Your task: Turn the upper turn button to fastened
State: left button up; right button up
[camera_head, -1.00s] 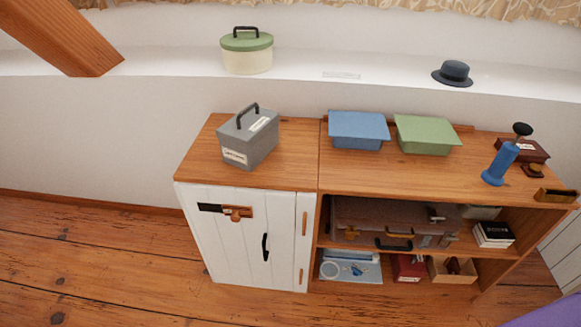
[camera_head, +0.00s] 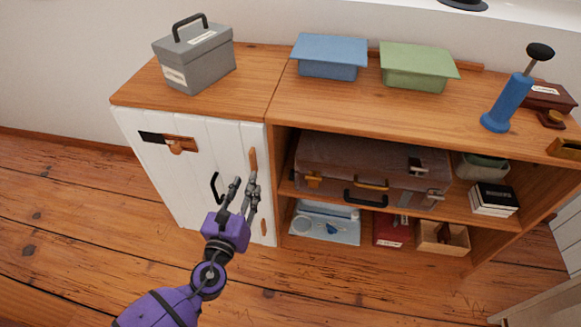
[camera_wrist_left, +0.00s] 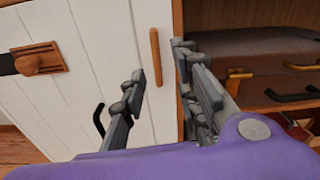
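The upper turn button (camera_head: 253,160) is a small orange-brown wooden bar, upright on the white strip at the right edge of the white plank door (camera_head: 190,190). In the left wrist view the upper turn button (camera_wrist_left: 155,57) shows between and beyond my fingertips. A lower turn button (camera_head: 264,228) of the same wood is further down, also near upright. My left gripper (camera_head: 244,181) is open and empty, in front of the door just below the upper button; contact cannot be told. My right gripper is not in view.
A black door handle (camera_head: 215,188) stands just left of my left fingers. A wooden latch (camera_head: 178,144) with a black plate is at the door's upper left. Open shelves with a brown suitcase (camera_head: 330,165) lie to the right. A grey box (camera_head: 200,60) sits on top.

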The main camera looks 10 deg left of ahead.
aim_at(251, 164)
pick_arm(q)
jog(key=shift+m, duration=0.7)
jog(key=w, duration=0.7)
jog(key=shift+w+a+r, duration=0.15)
jog(key=shift+w, duration=0.15)
grip_shut()
